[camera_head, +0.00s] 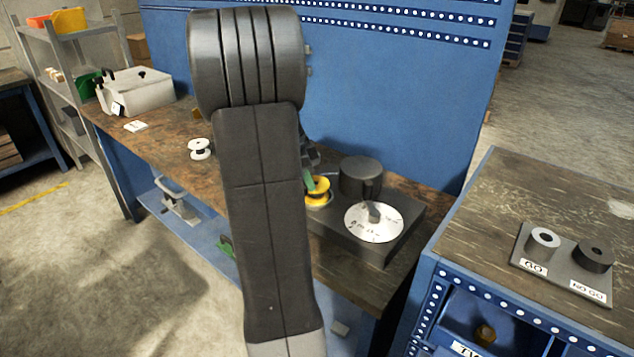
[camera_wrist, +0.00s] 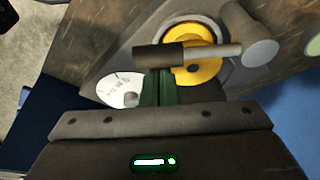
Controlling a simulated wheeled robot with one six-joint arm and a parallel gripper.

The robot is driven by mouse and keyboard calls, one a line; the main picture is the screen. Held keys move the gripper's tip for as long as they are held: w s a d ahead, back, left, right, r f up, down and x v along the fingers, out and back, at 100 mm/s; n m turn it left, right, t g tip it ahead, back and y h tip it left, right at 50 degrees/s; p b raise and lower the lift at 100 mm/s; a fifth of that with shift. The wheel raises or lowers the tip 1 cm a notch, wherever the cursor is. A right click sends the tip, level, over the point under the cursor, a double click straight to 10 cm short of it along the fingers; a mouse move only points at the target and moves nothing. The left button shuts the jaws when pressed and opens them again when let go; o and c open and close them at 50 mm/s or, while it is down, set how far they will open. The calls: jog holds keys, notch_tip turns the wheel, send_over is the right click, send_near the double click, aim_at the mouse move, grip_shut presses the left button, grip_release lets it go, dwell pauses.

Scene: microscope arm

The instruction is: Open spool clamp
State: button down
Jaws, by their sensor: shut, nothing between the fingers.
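The yellow spool (camera_wrist: 208,68) sits in a round grey holder on the dark device; it also shows in the head view (camera_head: 320,187), partly behind my arm. The clamp arm, a metal rod (camera_wrist: 215,52) with a dark grip (camera_wrist: 160,57), lies across the spool in the wrist view. Its other end meets a grey cylindrical part (camera_wrist: 258,40). My gripper (camera_wrist: 158,80) has its green fingers together and empty, beside the dark grip; I cannot tell if they touch it. In the head view my gripper (camera_head: 309,182) is mostly hidden by my arm.
The device base (camera_head: 350,245) carries a dark cylinder (camera_head: 361,174) and a white dial (camera_head: 385,228). A white spool (camera_head: 199,148) and a pale box (camera_head: 140,92) stand further left on the workbench. A blue pegboard (camera_head: 400,90) rises behind. A gauge plate (camera_head: 562,268) lies on the right cabinet.

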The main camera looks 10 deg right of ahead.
jog(key=a+m+g, duration=0.1)
jog(key=a+m, duration=0.1)
jog(key=shift+s+a+m, duration=0.15)
jog(key=shift+a+m, duration=0.1)
jog(key=shift+m, duration=0.15)
jog(key=shift+w+a+m+g+p, duration=0.25)
jog(key=shift+a+m, duration=0.3)
jog(key=shift+a, duration=0.4)
jog(key=shift+w+a+m+g+p, duration=0.1)
jog(key=shift+w+a+m, duration=0.3)
jog(key=shift+a, duration=0.55)
jog(key=shift+w+a+m+g+p, duration=0.2)
jog(key=shift+a+m, duration=0.45)
jog(key=shift+a, duration=0.3)
jog(key=shift+w+r, duration=0.1)
